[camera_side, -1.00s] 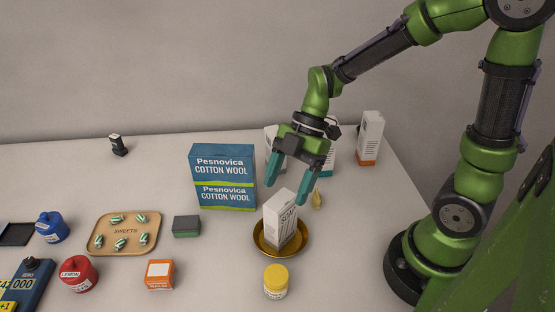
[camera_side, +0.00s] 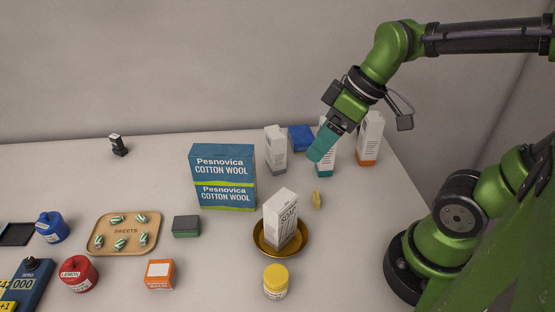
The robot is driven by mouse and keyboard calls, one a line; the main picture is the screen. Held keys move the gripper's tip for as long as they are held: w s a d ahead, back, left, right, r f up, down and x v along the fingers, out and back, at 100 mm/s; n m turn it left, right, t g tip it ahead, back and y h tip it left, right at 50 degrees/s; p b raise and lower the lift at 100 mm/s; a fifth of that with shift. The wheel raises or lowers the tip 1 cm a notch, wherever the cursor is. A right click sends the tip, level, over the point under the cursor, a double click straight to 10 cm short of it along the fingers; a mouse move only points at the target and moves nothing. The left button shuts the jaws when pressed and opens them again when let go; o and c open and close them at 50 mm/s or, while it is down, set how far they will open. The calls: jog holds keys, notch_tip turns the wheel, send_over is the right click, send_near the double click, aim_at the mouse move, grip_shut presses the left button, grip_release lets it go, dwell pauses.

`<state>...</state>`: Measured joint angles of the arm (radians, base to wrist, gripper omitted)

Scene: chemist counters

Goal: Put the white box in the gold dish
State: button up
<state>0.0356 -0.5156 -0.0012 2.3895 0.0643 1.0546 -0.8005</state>
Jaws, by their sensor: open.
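The white box (camera_side: 283,219), with dark lettering on its side, stands upright and slightly turned in the gold dish (camera_side: 258,243). The dish is round and shallow, on the counter right of centre. My gripper (camera_side: 318,152) is open and empty, up and to the right of the dish, apart from the box. Its teal fingers are seen nearly edge-on and overlap in the picture, in front of a white and teal carton (camera_side: 326,165).
Behind stand a white and grey carton (camera_side: 275,148), a blue box (camera_side: 300,138) and a white and orange carton (camera_side: 370,140). A blue cotton wool box (camera_side: 223,177) is left of the dish. A yellow-lidded jar (camera_side: 276,281) is in front; a small yellow item (camera_side: 316,200) lies right.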

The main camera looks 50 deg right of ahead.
jog(key=m+t, duration=0.1)
jog(key=m, duration=0.1)
jog(key=s+r+m+t, duration=0.1)
jog(key=m, duration=0.2)
jog(key=d+r+m+h, duration=0.1)
jog(key=m, duration=0.1)
jog(key=shift+s+m+t, duration=0.3)
jog(key=shift+t, duration=0.1)
